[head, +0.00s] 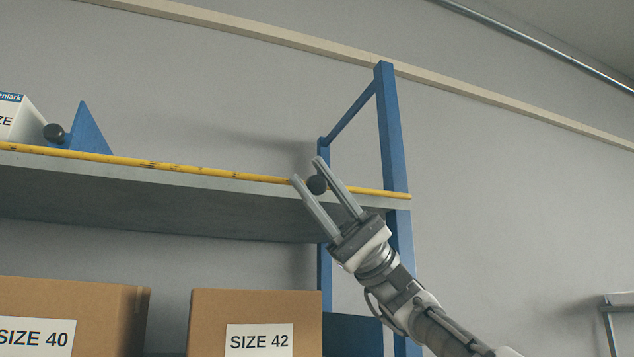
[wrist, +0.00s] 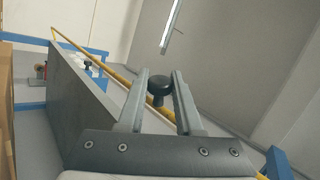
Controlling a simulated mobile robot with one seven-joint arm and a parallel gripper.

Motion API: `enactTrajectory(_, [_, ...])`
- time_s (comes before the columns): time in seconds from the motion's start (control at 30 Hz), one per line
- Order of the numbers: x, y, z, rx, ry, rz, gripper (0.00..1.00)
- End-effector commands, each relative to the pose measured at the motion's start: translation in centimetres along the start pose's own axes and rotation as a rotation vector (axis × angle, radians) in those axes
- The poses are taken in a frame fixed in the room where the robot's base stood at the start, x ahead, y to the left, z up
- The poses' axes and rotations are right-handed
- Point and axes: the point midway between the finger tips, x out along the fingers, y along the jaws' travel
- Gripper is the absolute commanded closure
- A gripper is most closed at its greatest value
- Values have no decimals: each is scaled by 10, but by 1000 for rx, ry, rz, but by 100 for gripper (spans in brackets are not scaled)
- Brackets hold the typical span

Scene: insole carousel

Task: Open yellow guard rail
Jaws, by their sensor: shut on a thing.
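The yellow guard rail (head: 200,170) runs along the front edge of the grey upper shelf, up to the blue upright at the right. It lies low along the edge. A black round knob (head: 317,185) is on the rail near its right end. My gripper (head: 307,170) reaches up from the lower right and is shut on the knob. In the wrist view the knob (wrist: 160,86) sits between the two grey fingers (wrist: 160,73), with the rail (wrist: 122,80) running behind it. The fingers hide part of the rail.
The grey shelf (head: 120,195) carries a white box (head: 17,120) and a blue divider (head: 88,132) with a black knob at the left. Below are cardboard boxes marked SIZE 40 (head: 110,310) and SIZE 42 (head: 255,305). The blue upright (head: 391,130) stands close beside my gripper.

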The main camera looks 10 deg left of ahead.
Motion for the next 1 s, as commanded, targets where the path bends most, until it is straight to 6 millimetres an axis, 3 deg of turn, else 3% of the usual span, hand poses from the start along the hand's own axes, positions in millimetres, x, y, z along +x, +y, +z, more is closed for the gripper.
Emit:
enactTrajectory(0.1, [1, -1, 0, -1, 1, -2, 100])
enactTrajectory(0.13, [1, -1, 0, -1, 1, -2, 61])
enactTrajectory(0.27, [1, -1, 0, -1, 1, -2, 37])
enactTrajectory(0.67, [7, -7, -3, 0, 0, -2, 37])
enactTrajectory(0.9, [33, -34, -17, -2, 1, -3, 37])
enactTrajectory(1.0, [27, -59, -8, -7, 4, -1, 37])
